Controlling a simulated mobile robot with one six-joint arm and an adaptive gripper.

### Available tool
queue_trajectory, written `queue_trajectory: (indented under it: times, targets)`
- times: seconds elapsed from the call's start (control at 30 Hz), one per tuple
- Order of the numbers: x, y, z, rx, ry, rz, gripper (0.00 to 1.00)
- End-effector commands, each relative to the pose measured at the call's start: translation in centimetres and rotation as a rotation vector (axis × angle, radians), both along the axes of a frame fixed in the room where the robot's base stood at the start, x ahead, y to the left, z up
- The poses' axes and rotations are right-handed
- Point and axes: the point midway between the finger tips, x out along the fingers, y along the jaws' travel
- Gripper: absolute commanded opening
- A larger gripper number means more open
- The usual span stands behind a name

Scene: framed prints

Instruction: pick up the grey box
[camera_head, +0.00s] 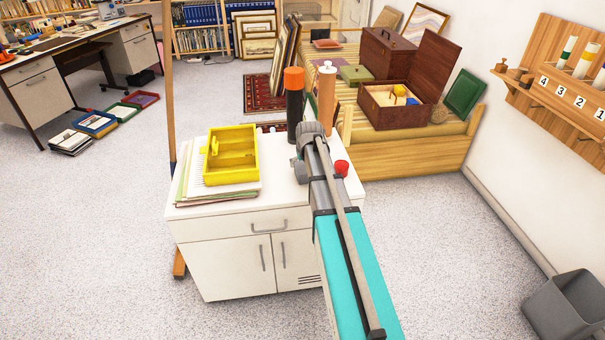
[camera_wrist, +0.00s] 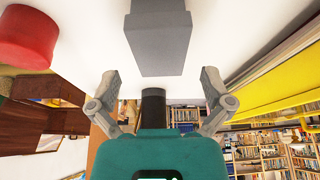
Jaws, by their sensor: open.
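The grey box (camera_wrist: 157,38) stands out at the top middle of the wrist view, on the white cabinet top (camera_wrist: 85,30). My gripper (camera_wrist: 160,74) is open, its two fingers spread to either side below the box in the picture. The near end of the box lies close to the line between the fingertips, and nothing is gripped. In the head view my arm reaches over the white cabinet (camera_head: 215,222). It hides most or all of the box there, and I cannot tell the box clearly from my gripper.
A red round object (camera_head: 342,168) is close to the right of my arm; it also shows in the wrist view (camera_wrist: 27,35). A yellow tray (camera_head: 243,177) lies on papers at the left. A black-and-orange bottle (camera_head: 294,98) and a tan bottle (camera_head: 326,95) stand behind.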

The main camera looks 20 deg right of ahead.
Motion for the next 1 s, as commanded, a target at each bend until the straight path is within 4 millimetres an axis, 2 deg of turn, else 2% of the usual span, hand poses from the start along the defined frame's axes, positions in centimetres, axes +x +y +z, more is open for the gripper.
queue_trajectory:
  times: [0.27, 0.7, 1.0]
  targets:
    - [0.5, -0.1, -1.1, 0.0, 0.0, 0.0, 1.0]
    - [1.8, -0.3, -4.3, 0.0, 0.0, 0.0, 1.0]
    - [2.1, -0.4, -4.8, 0.0, 0.0, -0.001, 1.0]
